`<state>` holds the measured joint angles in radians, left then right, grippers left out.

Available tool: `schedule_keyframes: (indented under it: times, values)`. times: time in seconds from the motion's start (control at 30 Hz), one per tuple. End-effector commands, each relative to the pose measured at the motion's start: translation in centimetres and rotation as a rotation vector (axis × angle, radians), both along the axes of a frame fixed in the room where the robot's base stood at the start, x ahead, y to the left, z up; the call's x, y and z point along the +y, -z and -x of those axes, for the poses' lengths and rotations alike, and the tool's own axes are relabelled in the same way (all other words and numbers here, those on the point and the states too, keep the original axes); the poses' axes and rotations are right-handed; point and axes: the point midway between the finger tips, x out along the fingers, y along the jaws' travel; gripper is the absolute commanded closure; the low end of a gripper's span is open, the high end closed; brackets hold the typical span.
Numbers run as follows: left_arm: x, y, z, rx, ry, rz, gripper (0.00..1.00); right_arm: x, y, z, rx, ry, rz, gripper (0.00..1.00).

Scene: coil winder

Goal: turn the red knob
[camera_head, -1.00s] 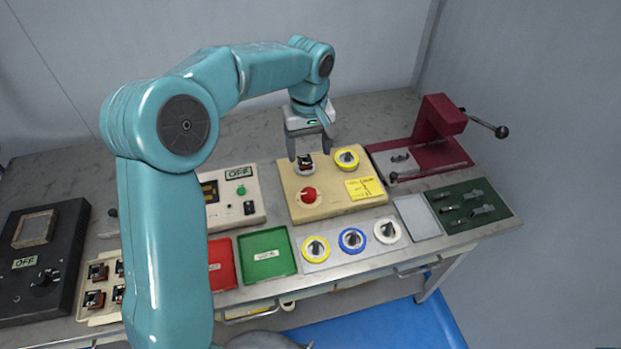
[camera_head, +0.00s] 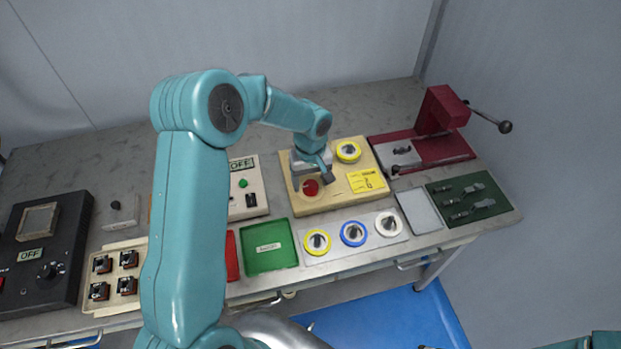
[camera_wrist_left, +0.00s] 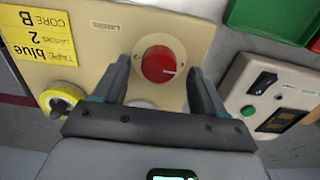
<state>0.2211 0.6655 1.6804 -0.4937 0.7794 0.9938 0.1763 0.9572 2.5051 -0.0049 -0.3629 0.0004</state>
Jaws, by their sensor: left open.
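The red knob (camera_head: 310,187) sits on the front left of the beige winder panel (camera_head: 340,200). In the left wrist view the red knob (camera_wrist_left: 159,64) shows as a round dial with a pale mark pointing right, between and just beyond the fingertips. My left gripper (camera_head: 313,183) is open and hangs over the panel close to the knob. In the left wrist view its two fingers (camera_wrist_left: 161,75) stand on either side of the knob, apart from each other. Whether they touch it I cannot tell. My right gripper is not in view.
A yellow spool (camera_head: 348,151) sits at the panel's back, with a yellow note (camera_head: 366,180) in front. A control box with a green button (camera_head: 243,183) stands left. A green tray (camera_head: 270,246) and a row of spools (camera_head: 353,233) lie in front. A dark red press (camera_head: 440,125) stands right.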

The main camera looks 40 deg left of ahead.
Motion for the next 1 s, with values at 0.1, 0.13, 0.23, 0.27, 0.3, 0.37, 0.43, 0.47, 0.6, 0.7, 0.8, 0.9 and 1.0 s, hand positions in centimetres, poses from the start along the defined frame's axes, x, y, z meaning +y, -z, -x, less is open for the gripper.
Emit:
schedule_keyframes:
  times: [0.1,0.13,0.23,0.27,0.3,0.37,0.43,0.47,0.6,0.7,0.8,0.9,1.0]
  values:
    - [0.07,0.95,-0.06,0.001,0.0,0.0,0.29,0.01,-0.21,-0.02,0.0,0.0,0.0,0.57]
    - [0.05,1.1,-0.09,0.001,0.0,0.001,0.29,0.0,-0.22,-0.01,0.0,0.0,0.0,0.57]
    - [0.11,1.31,-0.16,-0.001,-0.001,0.001,0.29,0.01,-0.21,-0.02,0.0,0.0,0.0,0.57]
    - [0.11,1.32,-0.16,-0.001,-0.001,0.001,0.29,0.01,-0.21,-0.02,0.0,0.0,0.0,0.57]
    - [0.11,1.32,-0.16,-0.001,-0.001,0.0,0.29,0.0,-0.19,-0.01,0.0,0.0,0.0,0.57]
    - [0.11,1.31,-0.16,-0.001,-0.001,0.001,0.29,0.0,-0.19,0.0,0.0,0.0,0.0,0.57]
    - [0.1,1.31,-0.16,-0.001,-0.001,0.001,0.32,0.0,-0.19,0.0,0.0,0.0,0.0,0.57]
    - [0.1,1.3,-0.16,-0.001,-0.001,0.001,0.42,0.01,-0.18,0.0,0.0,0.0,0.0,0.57]
    - [0.09,1.3,-0.15,-0.001,-0.001,0.001,0.85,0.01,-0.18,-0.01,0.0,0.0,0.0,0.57]
    - [0.08,1.29,-0.15,-0.001,0.0,0.001,0.85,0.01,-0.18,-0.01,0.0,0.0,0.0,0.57]
    - [0.07,1.29,-0.14,-0.001,0.005,0.001,0.85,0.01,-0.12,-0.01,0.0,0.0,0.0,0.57]
    - [0.07,1.33,-0.14,0.0,0.021,0.0,0.85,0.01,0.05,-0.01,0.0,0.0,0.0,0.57]
    - [0.07,1.38,-0.14,0.0,0.056,0.0,0.85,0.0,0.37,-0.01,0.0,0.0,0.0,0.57]
